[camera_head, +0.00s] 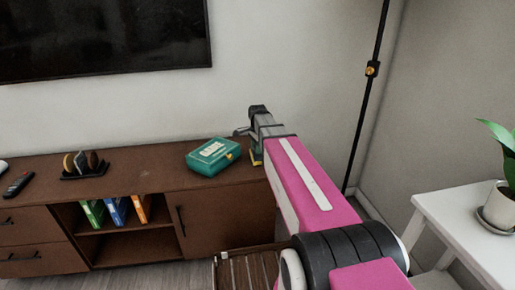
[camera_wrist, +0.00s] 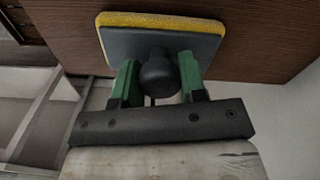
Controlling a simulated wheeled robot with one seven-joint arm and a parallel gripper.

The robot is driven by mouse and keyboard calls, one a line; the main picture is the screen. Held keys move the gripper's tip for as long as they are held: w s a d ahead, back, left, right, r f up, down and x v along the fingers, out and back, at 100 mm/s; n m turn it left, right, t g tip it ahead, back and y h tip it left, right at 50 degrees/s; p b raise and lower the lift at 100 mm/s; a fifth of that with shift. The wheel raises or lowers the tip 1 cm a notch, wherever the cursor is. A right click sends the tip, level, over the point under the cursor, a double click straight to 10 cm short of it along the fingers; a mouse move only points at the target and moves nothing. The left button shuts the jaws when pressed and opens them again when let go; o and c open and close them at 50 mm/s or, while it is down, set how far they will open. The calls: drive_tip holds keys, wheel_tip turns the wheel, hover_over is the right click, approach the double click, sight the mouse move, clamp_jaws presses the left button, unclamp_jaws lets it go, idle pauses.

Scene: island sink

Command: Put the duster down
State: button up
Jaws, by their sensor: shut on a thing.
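The duster (camera_wrist: 190,40) shows in the wrist view as a dark grey pad with a yellow edge and a round dark knob. My gripper (camera_wrist: 159,78) has its green fingers on either side of the knob and is shut on it. The pad is over the brown cabinet top; I cannot tell if it touches.
A green case (camera_head: 213,156) lies on the cabinet just left of the duster. A dark holder with round discs (camera_head: 84,165) and a remote (camera_head: 18,184) are farther left. A black lamp pole (camera_head: 367,100) stands to the right, near a white table (camera_head: 455,225) with a potted plant.

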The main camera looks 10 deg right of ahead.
drive_tip(key=shift+f, duration=0.15)
drive_tip(key=o, duration=1)
drive_tip(key=shift+o, duration=0.2)
wheel_tip(320, 180, up, 12)
